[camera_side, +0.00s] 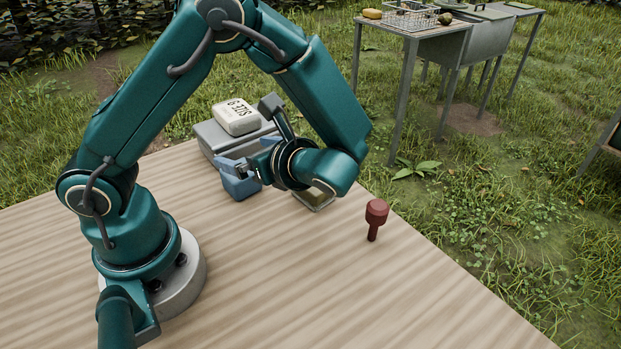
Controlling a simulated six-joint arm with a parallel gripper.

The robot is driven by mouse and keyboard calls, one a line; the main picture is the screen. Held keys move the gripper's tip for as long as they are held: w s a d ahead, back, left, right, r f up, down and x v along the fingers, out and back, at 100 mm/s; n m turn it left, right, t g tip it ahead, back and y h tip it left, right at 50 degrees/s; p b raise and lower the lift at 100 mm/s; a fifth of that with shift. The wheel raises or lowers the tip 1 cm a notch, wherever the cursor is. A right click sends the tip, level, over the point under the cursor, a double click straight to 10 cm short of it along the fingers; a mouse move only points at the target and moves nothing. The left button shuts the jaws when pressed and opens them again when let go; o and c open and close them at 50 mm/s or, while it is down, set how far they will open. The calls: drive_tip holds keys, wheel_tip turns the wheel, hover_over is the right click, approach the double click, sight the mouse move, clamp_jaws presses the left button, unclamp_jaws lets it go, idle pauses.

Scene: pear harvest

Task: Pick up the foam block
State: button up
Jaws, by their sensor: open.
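A small blue block (240,187), which looks like the foam block, sits on the wooden table near its back edge. My gripper (246,166) is low over the table, right at the blue block, with its fingers open. The fingers and block are close in colour and overlap, so I cannot tell whether they touch. My wrist hides part of the area to the right of the block.
A pale block with printed letters (236,117) lies on a grey box (215,138) behind my gripper. A shallow tray (314,200) is partly hidden under my wrist. A dark red knobbed tool (376,217) stands to the right. The table's front (330,300) is clear.

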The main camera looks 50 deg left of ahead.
sight(239, 190)
wheel_tip(239, 190, down, 6)
drive_tip(key=shift+a+r, duration=0.1)
drive_tip(key=shift+r, duration=0.05)
drive_tip(key=shift+x, duration=2.45)
drive_tip(key=c, duration=1.2)
drive_tip(key=shift+c, duration=0.2)
